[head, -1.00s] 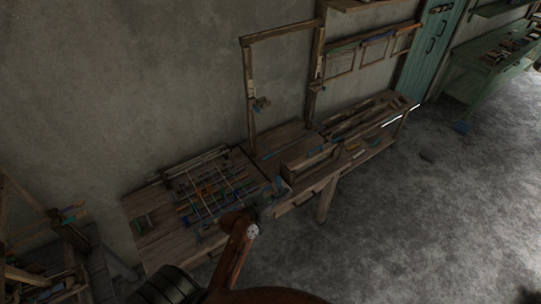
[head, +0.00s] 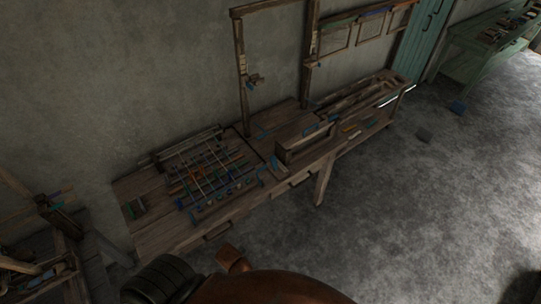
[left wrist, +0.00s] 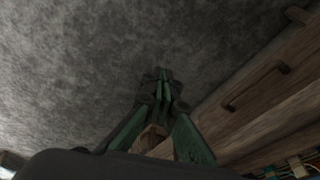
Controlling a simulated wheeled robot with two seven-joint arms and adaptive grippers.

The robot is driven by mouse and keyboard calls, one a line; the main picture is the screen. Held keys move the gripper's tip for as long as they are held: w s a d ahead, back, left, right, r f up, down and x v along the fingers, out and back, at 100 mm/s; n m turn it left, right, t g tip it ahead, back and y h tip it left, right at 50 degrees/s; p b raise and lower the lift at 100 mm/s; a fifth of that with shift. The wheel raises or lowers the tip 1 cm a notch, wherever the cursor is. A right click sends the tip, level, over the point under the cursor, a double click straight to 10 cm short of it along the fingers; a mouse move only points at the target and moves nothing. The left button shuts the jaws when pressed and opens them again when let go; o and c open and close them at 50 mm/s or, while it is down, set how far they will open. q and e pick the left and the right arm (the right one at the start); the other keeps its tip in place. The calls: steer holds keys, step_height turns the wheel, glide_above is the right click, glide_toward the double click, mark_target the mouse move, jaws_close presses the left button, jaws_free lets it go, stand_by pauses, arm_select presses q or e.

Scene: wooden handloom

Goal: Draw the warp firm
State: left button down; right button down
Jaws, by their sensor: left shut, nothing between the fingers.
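A rack of pale crossing rods or cords over several coloured pieces (head: 212,170) lies on the left part of the wooden bench (head: 150,185). I cannot tell whether these cords are the warp. A dark wooden framework (head: 62,225), possibly part of the loom, is cut off at the left edge of the head view. My left gripper (left wrist: 160,80) has green fingers, shut and empty, over bare floor beside the bench's drawer front in the left wrist view. It is hidden in the head view. My right gripper is in neither view.
An upright wooden frame (head: 242,75) stands at the bench's back, with an open box (head: 305,142) nearby. A drawer handle (left wrist: 232,107) sticks out near my left gripper. A green table (head: 480,55) stands far right. The floor (head: 400,200) in front is mostly clear.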

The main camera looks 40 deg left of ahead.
arm_select(q)
steer(key=s+f+g+b, duration=0.1)
steer(key=s+f+b, duration=0.2)
steer(key=f, duration=0.9)
steer(key=s+f+b, duration=0.3)
steer(key=s+f, duration=0.1)
steer(key=f, duration=0.9)
steer(key=s+f+g+b, duration=0.1)
steer(key=s+f+b, duration=0.5)
steer(key=s+f, duration=1)
step_height(320, 180, down, 2)
steer(key=shift+d+f+m+b, duration=0.1)
steer(key=shift+d+m+b, duration=0.25)
steer(key=shift+m, duration=0.05)
